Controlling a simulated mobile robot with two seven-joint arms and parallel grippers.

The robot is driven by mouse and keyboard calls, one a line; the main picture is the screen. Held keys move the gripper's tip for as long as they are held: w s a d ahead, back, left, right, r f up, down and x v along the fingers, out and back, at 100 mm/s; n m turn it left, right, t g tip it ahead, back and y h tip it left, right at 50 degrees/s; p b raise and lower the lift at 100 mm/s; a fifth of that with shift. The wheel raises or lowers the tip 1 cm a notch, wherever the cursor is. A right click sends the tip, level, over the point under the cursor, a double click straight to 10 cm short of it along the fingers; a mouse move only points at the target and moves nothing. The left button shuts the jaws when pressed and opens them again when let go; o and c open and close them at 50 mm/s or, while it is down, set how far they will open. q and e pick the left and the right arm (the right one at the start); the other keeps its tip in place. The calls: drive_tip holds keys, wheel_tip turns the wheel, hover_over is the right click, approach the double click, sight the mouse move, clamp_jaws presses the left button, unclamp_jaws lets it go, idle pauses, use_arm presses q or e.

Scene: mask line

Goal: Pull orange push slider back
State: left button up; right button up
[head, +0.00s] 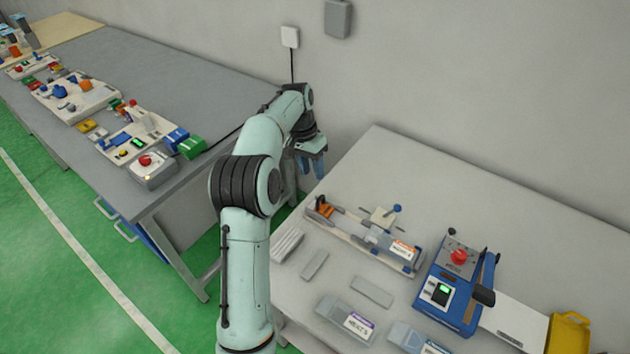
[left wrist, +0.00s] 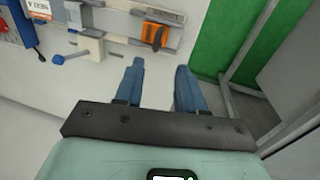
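The orange push slider (head: 322,208) sits at the left end of a long fixture (head: 358,240) on the right-hand table. In the left wrist view the orange slider (left wrist: 154,37) shows at the top, ahead of the fingers. My left gripper (head: 312,165) hangs beyond the table's left corner, behind and above the slider. In the left wrist view its two blue fingers (left wrist: 160,90) are apart with nothing between them. They do not touch the slider. My right gripper is in neither view.
The fixture also carries a blue-knobbed lever (head: 397,208). A blue control box (head: 455,285) with a red button stands to its right. Grey blocks (head: 372,292) and labelled bins (head: 345,320) lie in front. Another table (head: 190,80) is at left. The table's back is clear.

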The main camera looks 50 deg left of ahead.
use_arm(q)
drive_tip(key=r, duration=0.3)
drive_tip(key=shift+s+a+r+p, duration=0.1)
drive_tip(key=shift+a+r+p, duration=0.2)
drive_tip(key=shift+a+r, duration=0.1)
drive_tip(key=shift+f, duration=0.1)
